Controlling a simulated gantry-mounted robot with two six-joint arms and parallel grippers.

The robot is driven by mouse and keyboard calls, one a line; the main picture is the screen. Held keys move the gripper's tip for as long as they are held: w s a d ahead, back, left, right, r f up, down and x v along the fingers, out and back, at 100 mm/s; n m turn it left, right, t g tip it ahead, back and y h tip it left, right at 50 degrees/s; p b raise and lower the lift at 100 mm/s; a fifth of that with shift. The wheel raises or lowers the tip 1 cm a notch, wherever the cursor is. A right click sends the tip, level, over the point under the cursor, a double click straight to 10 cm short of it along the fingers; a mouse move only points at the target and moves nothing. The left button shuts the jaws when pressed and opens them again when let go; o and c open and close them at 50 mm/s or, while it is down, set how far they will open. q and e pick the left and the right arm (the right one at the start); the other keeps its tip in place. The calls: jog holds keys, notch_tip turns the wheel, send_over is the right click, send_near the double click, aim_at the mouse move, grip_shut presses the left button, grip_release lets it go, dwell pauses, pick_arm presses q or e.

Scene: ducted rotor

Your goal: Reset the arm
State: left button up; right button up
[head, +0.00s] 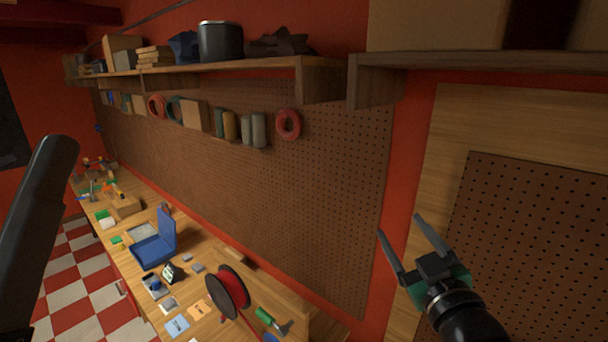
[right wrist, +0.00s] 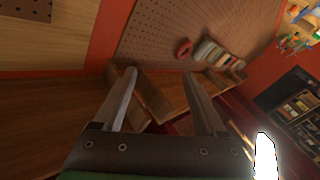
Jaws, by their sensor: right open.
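My right gripper (head: 410,245) is raised at the right of the head view, in front of the wall and pegboards. Its two fingers are spread apart with nothing between them. The right wrist view also shows the right gripper (right wrist: 160,95), open and empty, with a wooden shelf (right wrist: 150,95) beyond the fingers. A dark arm link of mine stands at the left edge of the head view. My left gripper is not seen in either view.
A long workbench (head: 205,262) runs along the wall with a blue open case (head: 155,245), a red spool (head: 230,288) and a green-handled tool (head: 266,317). Above it are a pegboard (head: 290,190) and a wooden shelf (head: 270,66) bearing a dark pot (head: 220,42).

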jog(key=s+r+m+t, duration=0.5)
jog(key=s+r+t, duration=0.3)
jog(key=s+r, duration=1.2)
jog(key=s, duration=0.2)
jog(key=shift+s+d+r+t, duration=0.2)
jog(key=shift+s+d+t, duration=0.05)
jog(key=shift+s+t, duration=0.15)
